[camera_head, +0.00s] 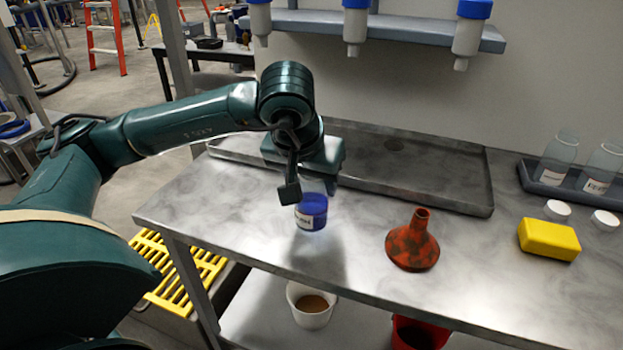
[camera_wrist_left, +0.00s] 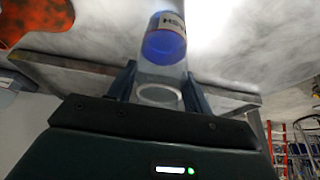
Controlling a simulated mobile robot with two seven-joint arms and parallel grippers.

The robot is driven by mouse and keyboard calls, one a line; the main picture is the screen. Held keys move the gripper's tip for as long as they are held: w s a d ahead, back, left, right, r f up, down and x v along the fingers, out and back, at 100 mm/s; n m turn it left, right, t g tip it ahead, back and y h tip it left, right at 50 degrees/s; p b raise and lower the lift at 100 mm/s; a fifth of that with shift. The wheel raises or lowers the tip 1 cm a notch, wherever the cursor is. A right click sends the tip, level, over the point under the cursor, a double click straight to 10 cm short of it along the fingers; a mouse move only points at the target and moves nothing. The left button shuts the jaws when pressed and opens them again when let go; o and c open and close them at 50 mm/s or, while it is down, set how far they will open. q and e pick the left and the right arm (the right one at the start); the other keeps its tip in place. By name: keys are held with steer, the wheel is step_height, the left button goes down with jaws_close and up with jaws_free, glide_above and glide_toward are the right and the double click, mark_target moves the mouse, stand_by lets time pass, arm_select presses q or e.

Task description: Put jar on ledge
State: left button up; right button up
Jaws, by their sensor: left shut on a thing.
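A clear jar (camera_head: 312,214) with blue contents and a white label is in my left gripper (camera_head: 310,188), over the front left part of the steel table. The jaws are shut on its clear upper part. The left wrist view shows the jar (camera_wrist_left: 165,46) between the two fingers, its pale round rim nearest the camera. Whether its base touches the table is hard to tell. A grey wall ledge (camera_head: 400,30) runs along the back, with several blue-capped inverted bottles along it. My right gripper is not in view.
A shallow metal tray (camera_head: 440,181) lies behind the jar. An orange funnel (camera_head: 413,245), a yellow block (camera_head: 549,239) and a dark tray (camera_head: 528,176) with clear bottles stand to the right. A white cup (camera_head: 311,318) is on the lower shelf.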

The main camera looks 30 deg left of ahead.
arm_select(q)
steer(key=shift+f, duration=0.2)
steer(key=o, duration=1.1)
steer(key=shift+r, duration=0.1)
steer(key=shift+o, duration=0.2)
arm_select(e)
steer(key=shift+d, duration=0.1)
arm_select(q)
steer(key=shift+s+r, duration=0.1)
steer(key=shift+r, duration=0.35)
steer(key=p+v, duration=0.1)
steer(key=v, duration=1)
steer(key=shift+s+r+p, duration=0.15)
steer(key=shift+p, duration=0.2)
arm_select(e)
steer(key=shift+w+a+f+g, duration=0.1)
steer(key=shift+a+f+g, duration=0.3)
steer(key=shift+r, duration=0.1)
